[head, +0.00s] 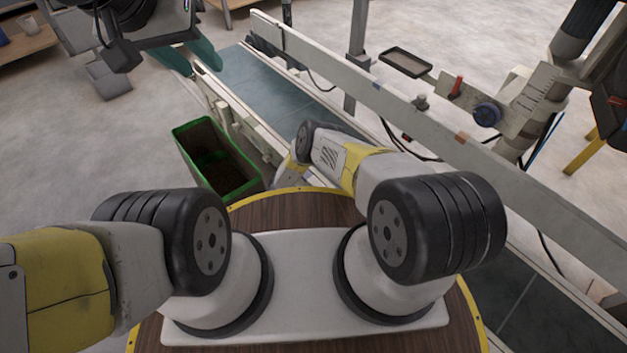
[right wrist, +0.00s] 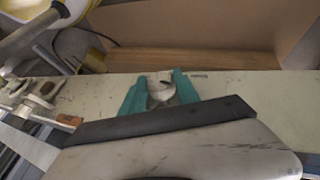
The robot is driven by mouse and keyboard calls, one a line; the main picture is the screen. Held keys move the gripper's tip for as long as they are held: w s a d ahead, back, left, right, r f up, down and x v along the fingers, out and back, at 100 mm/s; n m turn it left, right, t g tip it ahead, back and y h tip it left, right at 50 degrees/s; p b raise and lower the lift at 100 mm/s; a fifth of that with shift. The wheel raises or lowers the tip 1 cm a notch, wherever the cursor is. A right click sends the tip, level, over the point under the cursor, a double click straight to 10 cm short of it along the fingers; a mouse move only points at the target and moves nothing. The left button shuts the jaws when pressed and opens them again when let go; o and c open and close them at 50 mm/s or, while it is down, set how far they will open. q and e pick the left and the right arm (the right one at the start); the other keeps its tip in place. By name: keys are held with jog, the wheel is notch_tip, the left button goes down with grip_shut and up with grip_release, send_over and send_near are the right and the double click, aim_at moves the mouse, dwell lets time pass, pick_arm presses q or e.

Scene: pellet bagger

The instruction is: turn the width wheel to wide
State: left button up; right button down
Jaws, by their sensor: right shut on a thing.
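In the right wrist view my right gripper (right wrist: 160,92) has its teal fingers shut on a pale rounded part (right wrist: 160,88), in front of a long light-coloured beam (right wrist: 245,95). I cannot tell from its shape whether this part is the width wheel. In the head view the right gripper is hidden behind its own arm, whose forearm points down beside the near side of the conveyor. My left gripper (head: 202,68) is open and empty at the upper left, its teal fingers apart.
A conveyor belt (head: 262,82) runs diagonally, with a long far rail (head: 350,75) along it. A green bin (head: 243,188) with a brown inside stands on the near side. A dark tray (head: 405,62) and a red lever (head: 456,86) are beyond the rail. Open floor lies left.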

dwell(0.4)
jog(key=c, duration=0.9)
grip_release()
jog(key=shift+r, duration=0.1)
jog(key=v, duration=0.7)
jog(key=shift+a+r, duration=0.25)
